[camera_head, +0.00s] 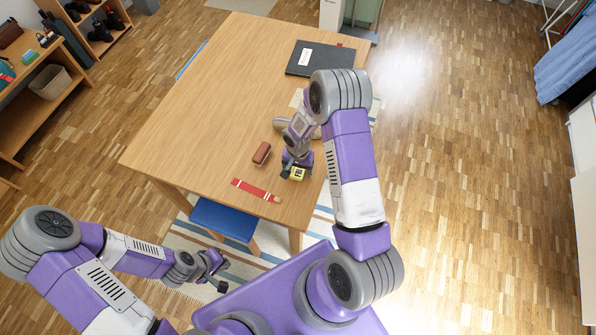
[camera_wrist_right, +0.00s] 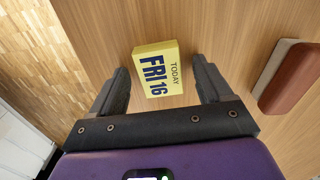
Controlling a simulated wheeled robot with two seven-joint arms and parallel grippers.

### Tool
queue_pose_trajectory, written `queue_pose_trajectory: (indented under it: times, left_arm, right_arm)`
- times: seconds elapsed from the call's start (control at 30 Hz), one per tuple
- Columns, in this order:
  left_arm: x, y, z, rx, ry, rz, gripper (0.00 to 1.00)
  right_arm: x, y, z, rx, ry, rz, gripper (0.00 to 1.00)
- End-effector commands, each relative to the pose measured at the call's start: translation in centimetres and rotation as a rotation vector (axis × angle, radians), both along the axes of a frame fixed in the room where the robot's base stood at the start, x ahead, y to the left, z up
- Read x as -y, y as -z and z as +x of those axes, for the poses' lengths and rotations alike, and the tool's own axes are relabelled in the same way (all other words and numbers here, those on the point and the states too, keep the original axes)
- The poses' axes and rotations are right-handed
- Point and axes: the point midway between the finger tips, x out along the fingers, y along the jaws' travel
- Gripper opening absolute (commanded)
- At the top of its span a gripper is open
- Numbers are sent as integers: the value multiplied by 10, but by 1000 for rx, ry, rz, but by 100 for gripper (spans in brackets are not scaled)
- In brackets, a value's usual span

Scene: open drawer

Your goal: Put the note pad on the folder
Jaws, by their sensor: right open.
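My right gripper (camera_wrist_right: 160,68) is open, with one finger on each side of the pad and a gap on both sides. How far the fingertips are above the table is hard to tell. The dark folder (camera_head: 318,60) with a white label lies flat at the table's far right corner. My left gripper (camera_head: 217,271) looks open and empty, low in front of the table.
A red-brown block with a pale side (camera_head: 262,153), likely an eraser, lies left of the pad and also shows in the right wrist view (camera_wrist_right: 288,78). A red pencil-like item (camera_head: 255,190) lies near the front edge. A grey object (camera_head: 280,123) is partly hidden behind my right arm. The table's left half (camera_head: 190,120) is clear.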

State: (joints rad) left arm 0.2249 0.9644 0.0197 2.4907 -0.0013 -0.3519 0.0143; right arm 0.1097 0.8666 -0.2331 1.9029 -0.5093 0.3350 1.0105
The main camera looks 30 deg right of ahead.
Motion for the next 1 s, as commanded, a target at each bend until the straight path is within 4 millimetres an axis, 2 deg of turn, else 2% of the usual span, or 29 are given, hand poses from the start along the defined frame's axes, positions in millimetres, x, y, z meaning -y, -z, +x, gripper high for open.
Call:
queue_pose_trajectory:
  times: [0.07, 0.4, 0.5, 0.77, 1.0]
  left_arm:
    - [0, 0, 0, 0, 0, 0, 0]
    - [0, 0, 0, 0, 0, 0, 0]
    - [0, 0, 0, 0, 0, 0, 0]
    - [0, -1, 0, 0, 0, 0, 0]
    - [0, -8, 0, 0, 0, 0, 0]
  right_arm:
    - [0, 0, 0, 0, 0, 0, 79]
    - [0, 0, 0, 0, 0, 0, 27]
    - [0, 0, 0, 0, 0, 0, 14]
    - [0, -7, 1, 2, 0, -1, 14]
    - [0, -53, 1, 5, 0, -1, 14]
